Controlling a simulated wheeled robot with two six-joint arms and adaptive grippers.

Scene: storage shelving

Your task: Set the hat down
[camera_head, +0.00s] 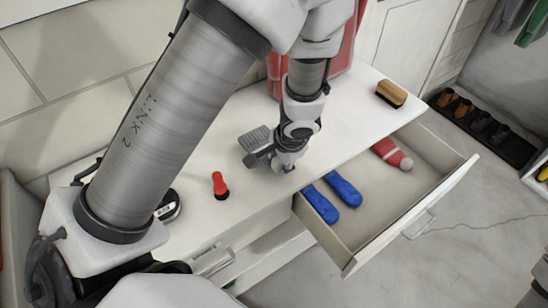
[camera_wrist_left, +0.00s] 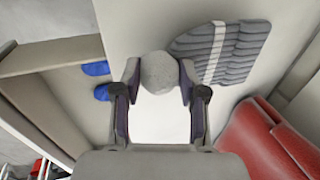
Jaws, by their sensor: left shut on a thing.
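A grey knitted hat (camera_head: 255,140) with a paler stripe and a pom-pom is over the white cabinet top (camera_head: 345,117), left of my left gripper (camera_head: 284,166). In the left wrist view the ribbed hat (camera_wrist_left: 222,52) extends to the upper right, and its round grey pom-pom sits between the fingertips of my left gripper (camera_wrist_left: 158,76). The gripper is shut on the pom-pom, low over the cabinet top near its front edge. I cannot tell whether the hat touches the surface. My right gripper is not in view.
A brush (camera_head: 391,94), a red-and-black object (camera_head: 219,185) and a red bag (camera_head: 338,52) stand on the top. The top's right part is mostly clear.

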